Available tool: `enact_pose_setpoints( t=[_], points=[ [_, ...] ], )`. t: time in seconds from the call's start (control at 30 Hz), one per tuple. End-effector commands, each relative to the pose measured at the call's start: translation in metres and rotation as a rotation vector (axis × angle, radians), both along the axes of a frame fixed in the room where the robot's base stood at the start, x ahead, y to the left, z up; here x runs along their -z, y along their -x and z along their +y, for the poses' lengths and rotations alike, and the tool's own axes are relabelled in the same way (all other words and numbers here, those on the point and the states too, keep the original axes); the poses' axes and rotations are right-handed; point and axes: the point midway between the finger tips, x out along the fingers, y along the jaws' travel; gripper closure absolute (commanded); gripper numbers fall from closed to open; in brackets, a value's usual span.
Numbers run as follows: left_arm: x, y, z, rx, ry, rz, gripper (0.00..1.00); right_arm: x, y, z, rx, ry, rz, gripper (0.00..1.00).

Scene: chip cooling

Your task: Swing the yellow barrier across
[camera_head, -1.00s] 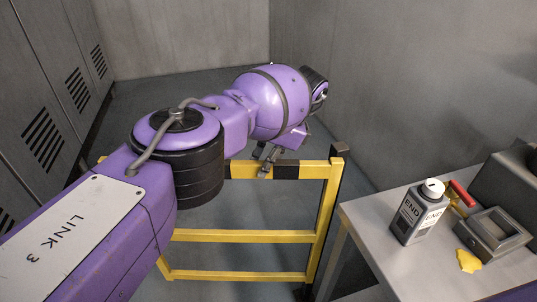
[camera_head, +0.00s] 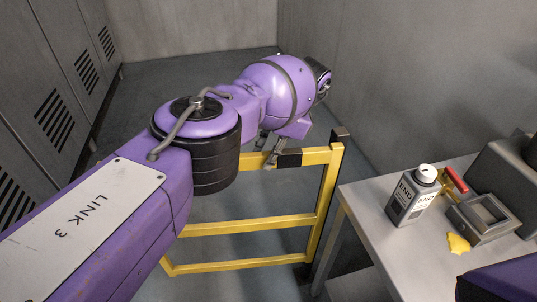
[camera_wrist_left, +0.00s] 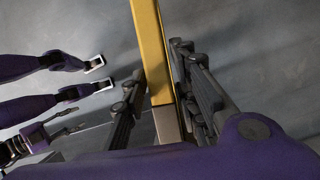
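The yellow barrier (camera_head: 255,222) is a low gate of yellow rails with black bands on its top rail. It stands between the lockers and the table, with a dark post at its right end. My left arm hides part of its top rail and left side. My left gripper (camera_head: 271,152) is at the top rail, towards its right end. My right gripper is not seen.
Grey lockers (camera_head: 50,105) line the left, and a grey wall (camera_head: 410,80) the right. A table (camera_head: 372,212) at the right holds a bottle labelled END (camera_head: 412,198), a grey tray (camera_head: 484,222) and a yellow scrap (camera_head: 458,243). The floor behind the barrier is clear.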

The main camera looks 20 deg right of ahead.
Motion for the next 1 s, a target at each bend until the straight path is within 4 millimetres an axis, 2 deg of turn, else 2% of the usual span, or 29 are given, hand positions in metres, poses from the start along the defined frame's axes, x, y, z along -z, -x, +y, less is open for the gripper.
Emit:
enact_pose_setpoints(
  t=[0.3, 0.43, 0.8, 1.0],
  points=[
    [-0.001, 0.0, 0.001, 0.0, -0.002, 0.0, 0.62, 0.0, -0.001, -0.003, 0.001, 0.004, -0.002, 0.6],
    [-0.009, -0.001, 0.001, 0.0, -0.002, -0.003, 0.62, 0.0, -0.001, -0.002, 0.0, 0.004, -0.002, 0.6],
    [-0.076, -0.001, 0.0, 0.001, -0.002, -0.003, 0.62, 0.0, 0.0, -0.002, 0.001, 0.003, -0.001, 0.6],
    [-0.097, 0.0, 0.0, 0.0, -0.002, 0.0, 0.62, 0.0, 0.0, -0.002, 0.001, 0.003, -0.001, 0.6]
  ],
)
